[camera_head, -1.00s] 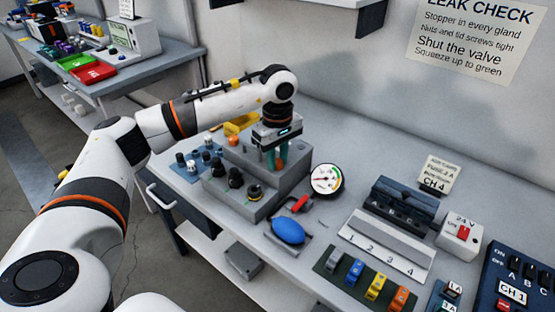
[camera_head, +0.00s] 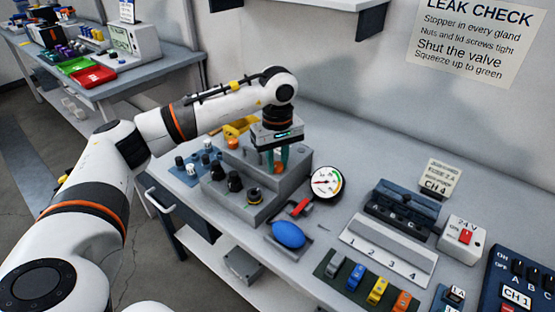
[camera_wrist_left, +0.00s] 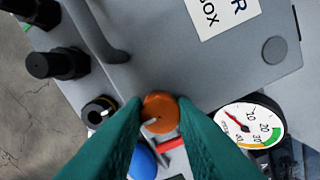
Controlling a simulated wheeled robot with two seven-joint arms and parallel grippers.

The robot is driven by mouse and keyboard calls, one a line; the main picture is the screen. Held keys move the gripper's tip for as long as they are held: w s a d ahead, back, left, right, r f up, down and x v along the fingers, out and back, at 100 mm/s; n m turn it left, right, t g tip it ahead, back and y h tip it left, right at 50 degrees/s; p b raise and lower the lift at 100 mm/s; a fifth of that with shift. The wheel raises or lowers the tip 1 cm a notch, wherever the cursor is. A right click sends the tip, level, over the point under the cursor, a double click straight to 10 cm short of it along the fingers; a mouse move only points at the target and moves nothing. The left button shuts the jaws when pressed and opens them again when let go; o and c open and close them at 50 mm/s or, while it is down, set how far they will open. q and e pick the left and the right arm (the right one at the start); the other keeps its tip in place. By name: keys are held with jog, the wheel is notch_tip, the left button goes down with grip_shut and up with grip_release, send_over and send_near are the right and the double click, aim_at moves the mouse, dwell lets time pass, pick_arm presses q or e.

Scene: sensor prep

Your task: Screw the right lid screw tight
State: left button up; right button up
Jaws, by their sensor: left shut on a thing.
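My left gripper (camera_head: 278,158) points straight down over the right end of the grey box (camera_head: 238,212). Its green fingers are shut on an orange lid screw (camera_wrist_left: 160,112), which shows between the fingertips in the left wrist view. Whether the screw is seated flush on the lid cannot be told. Another orange screw head (camera_head: 232,143) stands near the left back of the box. Black glands (camera_head: 235,182) stand along the front step of the box, one with a yellowish ring (camera_head: 253,195). My right gripper does not show.
A round gauge (camera_head: 327,183) stands right of the box, its needle left of the green band. A blue squeeze bulb (camera_head: 288,234) and a red valve handle (camera_head: 301,207) lie in front of it. Small parts sit on a blue mat (camera_head: 186,176) to the left.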

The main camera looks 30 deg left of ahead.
aim_at(277, 165)
pick_arm(q)
jog(key=o, duration=1)
notch_tip(277, 165, up, 12)
dwell(0.4)
